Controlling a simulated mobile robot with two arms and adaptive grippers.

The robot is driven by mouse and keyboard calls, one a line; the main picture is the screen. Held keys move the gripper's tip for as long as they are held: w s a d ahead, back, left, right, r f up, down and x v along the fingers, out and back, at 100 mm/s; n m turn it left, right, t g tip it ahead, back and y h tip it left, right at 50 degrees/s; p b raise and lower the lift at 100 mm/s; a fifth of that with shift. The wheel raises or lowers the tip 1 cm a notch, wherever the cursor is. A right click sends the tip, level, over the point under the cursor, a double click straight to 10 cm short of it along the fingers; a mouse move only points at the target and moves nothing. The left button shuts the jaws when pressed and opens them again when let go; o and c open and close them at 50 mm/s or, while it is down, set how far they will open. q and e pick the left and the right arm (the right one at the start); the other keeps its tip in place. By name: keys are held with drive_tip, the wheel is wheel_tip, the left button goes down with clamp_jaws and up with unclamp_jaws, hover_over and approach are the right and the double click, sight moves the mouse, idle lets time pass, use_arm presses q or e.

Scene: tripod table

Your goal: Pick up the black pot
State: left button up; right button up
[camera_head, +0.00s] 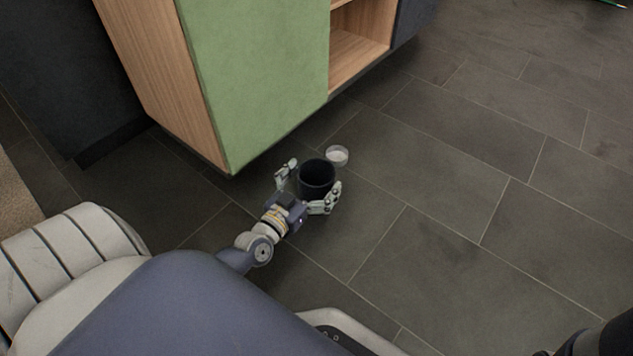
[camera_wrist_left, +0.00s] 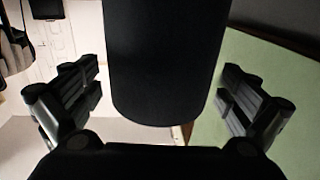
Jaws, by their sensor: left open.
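The black pot (camera_head: 317,178) stands on the dark tiled floor in the head view, just right of the green cabinet's lower corner. My left gripper (camera_head: 311,180) is open, with one finger on each side of the pot. In the left wrist view the pot (camera_wrist_left: 167,60) fills the upper middle between the open fingers of the left gripper (camera_wrist_left: 163,76). A gap shows between each finger and the pot there. The pot's lower side is partly hidden by the gripper in the head view. My right gripper is not in view.
A small white round container (camera_head: 337,157) stands on the floor just behind the pot. The wood cabinet with a green door (camera_head: 258,75) overhangs close on the left. The tiled floor (camera_head: 440,210) to the right is clear.

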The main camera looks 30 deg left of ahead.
use_arm(q)
drive_tip(key=shift+w, duration=0.45)
drive_tip(key=c, duration=1.5)
drive_tip(key=shift+o, duration=0.2)
drive_tip(key=shift+r, duration=0.15)
